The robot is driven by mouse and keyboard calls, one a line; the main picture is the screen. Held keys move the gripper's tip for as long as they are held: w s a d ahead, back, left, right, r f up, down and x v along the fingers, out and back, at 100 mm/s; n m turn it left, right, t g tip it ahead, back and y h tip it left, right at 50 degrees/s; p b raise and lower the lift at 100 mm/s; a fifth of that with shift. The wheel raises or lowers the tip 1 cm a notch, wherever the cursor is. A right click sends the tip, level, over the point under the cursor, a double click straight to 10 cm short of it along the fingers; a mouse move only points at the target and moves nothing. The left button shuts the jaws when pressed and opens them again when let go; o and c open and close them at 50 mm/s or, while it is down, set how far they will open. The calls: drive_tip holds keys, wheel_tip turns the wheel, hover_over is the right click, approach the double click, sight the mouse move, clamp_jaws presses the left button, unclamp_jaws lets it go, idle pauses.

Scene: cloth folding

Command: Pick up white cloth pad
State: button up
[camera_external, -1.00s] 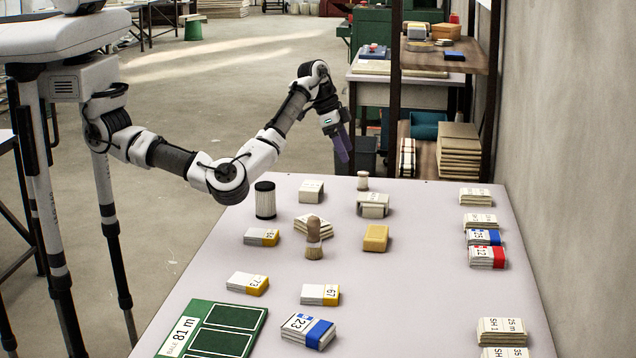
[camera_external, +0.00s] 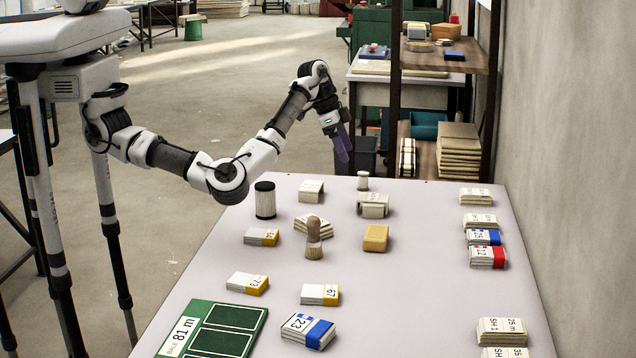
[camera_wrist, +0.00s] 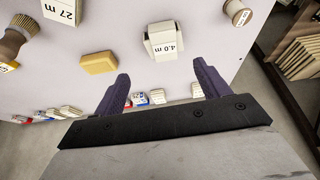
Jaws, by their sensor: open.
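Several folded white cloth pads lie on the pale table. One pad (camera_external: 373,205) with a wrapped band sits at the far middle; in the wrist view it is labelled "4.0 m" (camera_wrist: 162,42). My gripper (camera_external: 343,150) hangs above the table's far edge, apart from the pads, with purple fingers. In the wrist view the fingers (camera_wrist: 163,78) are spread and empty, and that pad shows beyond the gap between them. Another white pad (camera_external: 311,190) lies to its left. A white stack (camera_external: 326,229) lies partly hidden behind a brush (camera_external: 313,240).
A yellow block (camera_external: 375,238) and a small spool (camera_external: 362,181) flank the banded pad. A dark-topped white cylinder (camera_external: 265,201) stands at the left. Colour-banded packs lie nearer and along the right edge. A green board (camera_external: 256,321) lies front left. The table's centre right is clear.

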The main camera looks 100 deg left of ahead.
drive_tip(key=s+d+g+p, duration=0.2)
drive_tip(key=s+d+p, duration=0.3)
drive_tip(key=d, duration=0.6)
drive_tip(key=g+p, duration=0.3)
drive_tip(key=p, duration=0.1)
hover_over(261, 233)
drive_tip(key=f, duration=0.9)
drive_tip(key=shift+d+f, duration=0.15)
drive_tip(key=shift+d, duration=0.05)
drive_tip(key=shift+a+f+p, duration=0.15)
drive_tip(key=shift+f, duration=1.35)
drive_tip(key=shift+a+f+p, duration=0.1)
drive_tip(key=shift+f+p, duration=0.05)
drive_tip(key=shift+f, duration=1.35)
drive_tip(key=c, duration=1.1)
drive_tip(key=shift+o, duration=0.2)
drive_tip(key=shift+r, duration=0.1)
wheel_tip(261, 233, up, 20)
drive_tip(key=shift+p, duration=0.3)
